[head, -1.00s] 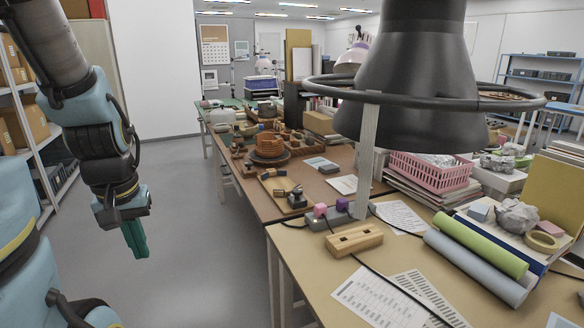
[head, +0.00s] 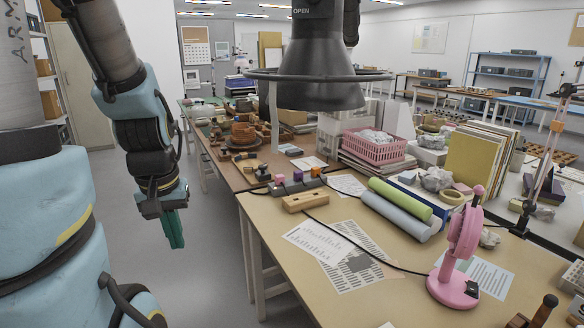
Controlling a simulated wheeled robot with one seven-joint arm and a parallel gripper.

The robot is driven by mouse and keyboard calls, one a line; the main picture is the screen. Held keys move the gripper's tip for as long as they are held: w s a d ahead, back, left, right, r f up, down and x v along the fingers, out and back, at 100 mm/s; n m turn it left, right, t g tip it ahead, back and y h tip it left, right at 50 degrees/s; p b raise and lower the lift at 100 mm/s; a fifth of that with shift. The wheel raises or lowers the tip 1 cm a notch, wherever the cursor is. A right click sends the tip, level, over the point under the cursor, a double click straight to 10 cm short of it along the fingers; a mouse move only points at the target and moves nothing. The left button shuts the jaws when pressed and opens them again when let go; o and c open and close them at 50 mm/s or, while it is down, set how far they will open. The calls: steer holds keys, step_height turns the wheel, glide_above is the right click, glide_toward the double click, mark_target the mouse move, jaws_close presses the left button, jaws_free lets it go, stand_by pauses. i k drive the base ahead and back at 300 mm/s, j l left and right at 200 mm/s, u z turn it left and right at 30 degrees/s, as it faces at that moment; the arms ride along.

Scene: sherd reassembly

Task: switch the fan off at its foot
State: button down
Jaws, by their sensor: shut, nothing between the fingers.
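The pink fan (head: 464,240) stands upright on the tan table at the right of the head view, seen nearly edge-on. Its round foot (head: 447,290) rests on the table and bears a small dark switch (head: 472,288) on its right side. I cannot tell which way the switch is set. My gripper (head: 174,230), with green fingers, hangs at the left over the floor, pointing down. It is shut and empty, well apart from the fan.
A large black extraction hood (head: 320,65) hangs above the table's far part. A power strip (head: 296,185), a wooden block (head: 305,201), rolled sheets (head: 400,210) and printed papers (head: 335,250) lie on the table (head: 290,265). A lamp arm (head: 545,160) stands at right. Floor at left is clear.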

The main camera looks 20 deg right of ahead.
mark_target(472, 287)
steer(key=k+z, duration=0.2)
steer(key=z, duration=0.25)
steer(key=k+l+z, duration=0.15)
steer(key=z, duration=0.35)
steer(key=i, duration=0.5)
